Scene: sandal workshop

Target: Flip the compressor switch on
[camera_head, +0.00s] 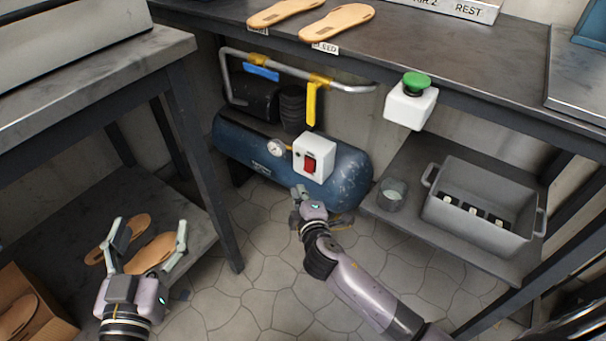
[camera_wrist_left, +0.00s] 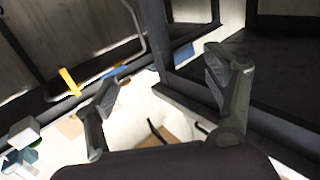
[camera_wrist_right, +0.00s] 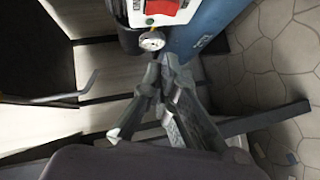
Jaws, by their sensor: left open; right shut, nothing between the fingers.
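The blue compressor (camera_head: 345,175) stands on the floor under the workbench. Its white switch box (camera_head: 325,148) carries a red rocker switch (camera_head: 309,163). In the right wrist view the red switch (camera_wrist_right: 162,10) shows at the top edge, partly cut off. My right gripper (camera_head: 299,192) is shut and empty, just below and in front of the switch box, apart from the switch as far as I can tell. In the right wrist view its fingers (camera_wrist_right: 165,62) point toward the gauge. My left gripper (camera_head: 150,228) is open and empty at the lower left, over the low shelf.
A pressure gauge (camera_head: 275,148) sits left of the box, and a yellow lever (camera_head: 311,104) hangs from the pipe above it. A green button (camera_head: 416,82) on a white box is under the bench edge.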

